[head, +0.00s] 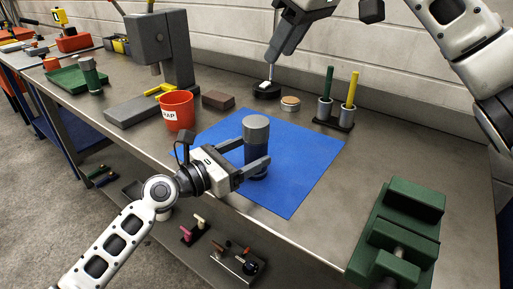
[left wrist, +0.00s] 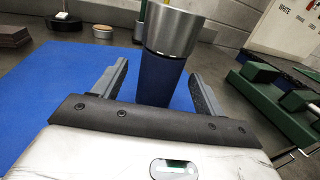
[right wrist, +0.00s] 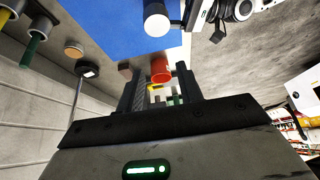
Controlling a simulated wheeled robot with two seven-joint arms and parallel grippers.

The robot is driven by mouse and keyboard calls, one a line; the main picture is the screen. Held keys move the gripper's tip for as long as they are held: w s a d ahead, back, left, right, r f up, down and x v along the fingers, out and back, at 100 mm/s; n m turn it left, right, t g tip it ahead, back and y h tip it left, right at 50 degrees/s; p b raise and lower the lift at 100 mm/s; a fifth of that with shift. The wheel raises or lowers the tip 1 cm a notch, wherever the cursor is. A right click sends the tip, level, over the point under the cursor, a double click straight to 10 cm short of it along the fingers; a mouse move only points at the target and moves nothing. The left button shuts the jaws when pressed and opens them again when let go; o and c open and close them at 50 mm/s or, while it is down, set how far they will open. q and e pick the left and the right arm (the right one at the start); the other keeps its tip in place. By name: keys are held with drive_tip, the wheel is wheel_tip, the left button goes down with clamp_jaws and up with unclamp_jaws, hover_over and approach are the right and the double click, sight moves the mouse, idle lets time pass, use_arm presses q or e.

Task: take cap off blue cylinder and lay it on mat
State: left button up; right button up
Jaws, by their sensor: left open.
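A blue cylinder (head: 257,161) stands upright on the blue mat (head: 305,165), with a wide silver-grey cap (head: 256,127) on top. In the left wrist view, the cap (left wrist: 174,28) and the blue body (left wrist: 160,82) rise just beyond and between the fingers. My left gripper (head: 256,154) is open, its fingers level with the blue body, below the cap; I cannot tell whether they touch it. My right gripper (head: 274,58) is high over the back of the table. In the right wrist view it (right wrist: 160,72) is open and empty. The mat's right part is bare.
A red bin (head: 178,111) stands left of the mat. A brown block (head: 218,100), round pieces and a holder with green and yellow rods (head: 350,92) stand behind it. A green vise (head: 400,235) is at the front right. A grey press (head: 165,55) stands further left.

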use_arm(q)
drive_tip(key=shift+x, duration=1.6)
drive_tip(key=c, duration=1.4)
drive_tip(key=shift+c, duration=0.7)
use_arm(e)
drive_tip(key=o, duration=0.7)
drive_tip(key=shift+w+a+f, duration=0.1)
drive_tip(key=shift+a+f, duration=0.05)
drive_tip(key=shift+f, duration=0.05)
drive_tip(key=shift+c, duration=0.2)
drive_tip(key=g+h, duration=0.3)
drive_tip(key=h, duration=0.1)
hover_over(256, 121)
wheel_tip(256, 121, down, 10)
drive_tip(key=shift+r, duration=0.1)
drive_tip(key=shift+f+h, duration=0.3)
drive_tip(key=shift+f, duration=2.45)
